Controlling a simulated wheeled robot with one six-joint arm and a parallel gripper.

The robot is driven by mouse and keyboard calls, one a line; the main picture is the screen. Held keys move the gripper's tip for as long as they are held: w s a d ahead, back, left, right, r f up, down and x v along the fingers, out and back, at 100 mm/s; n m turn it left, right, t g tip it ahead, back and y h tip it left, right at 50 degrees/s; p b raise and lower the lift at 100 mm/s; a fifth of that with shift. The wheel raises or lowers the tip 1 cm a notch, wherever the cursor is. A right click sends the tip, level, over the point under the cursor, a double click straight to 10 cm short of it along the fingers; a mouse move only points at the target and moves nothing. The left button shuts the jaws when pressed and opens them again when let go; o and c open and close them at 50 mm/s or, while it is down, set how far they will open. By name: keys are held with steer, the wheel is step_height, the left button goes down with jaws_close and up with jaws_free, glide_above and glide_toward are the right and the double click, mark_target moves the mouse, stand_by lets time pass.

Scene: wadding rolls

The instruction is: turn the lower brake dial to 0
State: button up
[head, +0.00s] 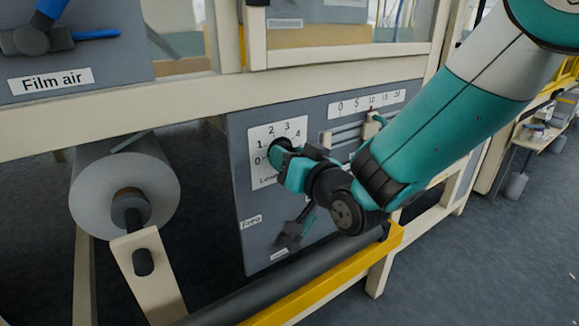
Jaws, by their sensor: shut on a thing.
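The lower brake dial's white scale plate (262,134) is on the grey panel in the middle of the head view. The figures 0, 1, 2, 3 and 4 show on it, with part of a label below that begins "Lowe". My gripper (281,152) is at the middle of this plate, shut on the dial. The gripper and wrist cover nearly all of the dial, so I cannot tell which figure its pointer is at. My teal and grey arm comes in from the upper right.
A slider scale (366,104) marked 0 to 20 is right of the dial, close to my arm. Below are a dark lever (290,236) and a yellow rail (330,285). A white roll (125,185) is at left. A "Film air" valve (35,38) is at upper left.

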steer(key=shift+w+d+n+b, duration=0.15)
steer(key=shift+n+b, duration=0.9)
steer(key=shift+n, duration=0.55)
steer(key=shift+r, duration=0.1)
steer(key=o, duration=0.9)
